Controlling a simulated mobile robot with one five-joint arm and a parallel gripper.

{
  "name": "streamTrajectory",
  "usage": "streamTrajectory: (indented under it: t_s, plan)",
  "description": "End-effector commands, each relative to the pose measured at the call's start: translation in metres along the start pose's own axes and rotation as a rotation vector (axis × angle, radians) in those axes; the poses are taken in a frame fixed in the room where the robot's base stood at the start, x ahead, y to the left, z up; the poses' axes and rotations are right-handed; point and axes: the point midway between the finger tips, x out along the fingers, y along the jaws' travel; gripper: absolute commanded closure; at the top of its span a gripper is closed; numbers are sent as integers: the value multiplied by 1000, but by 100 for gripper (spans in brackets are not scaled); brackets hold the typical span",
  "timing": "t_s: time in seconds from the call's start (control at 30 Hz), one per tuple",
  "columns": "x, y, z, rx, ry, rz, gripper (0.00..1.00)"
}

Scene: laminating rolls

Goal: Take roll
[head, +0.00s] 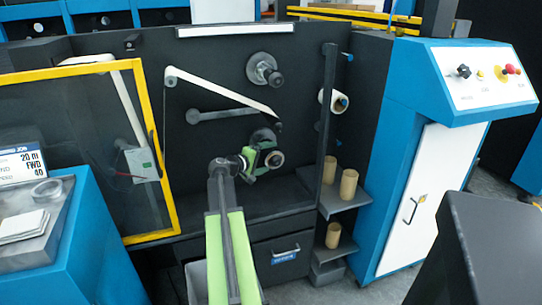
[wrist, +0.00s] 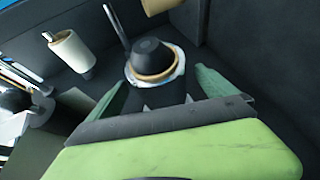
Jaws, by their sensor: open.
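A small roll (head: 277,158) sits on a dark lower spindle of the black machine panel. In the wrist view the roll (wrist: 158,76) shows as a brown core ring with a thin white layer, around a black hub. My gripper (head: 262,162) is at this roll, its green fingers apart. In the wrist view my gripper (wrist: 163,92) has one finger on each side of the roll, which lies between or just beyond the fingertips. I cannot tell whether they touch it.
A white roll (head: 333,101) hangs on a peg to the right. Brown cores (head: 348,184) stand on a shelf (head: 343,196) below. An upper spindle (head: 265,70) and a pale diagonal strip (head: 222,90) are above. A yellow-framed guard (head: 160,150) stands left.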

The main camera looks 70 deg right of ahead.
Motion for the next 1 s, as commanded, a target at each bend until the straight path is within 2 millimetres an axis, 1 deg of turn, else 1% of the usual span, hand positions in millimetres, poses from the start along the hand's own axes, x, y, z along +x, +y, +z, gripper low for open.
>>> streamTrajectory:
  t_s: [0.03,0.1,0.17,0.37,0.4,1.0]
  plan:
    - [11,1,-3,0,-2,0,4]
    - [25,0,-2,1,-2,0,4]
    - [32,0,-2,0,-1,0,4]
    - [33,2,-1,0,-1,0,4]
    - [33,2,-1,0,-1,0,7]
    - [34,2,-1,1,-2,0,85]
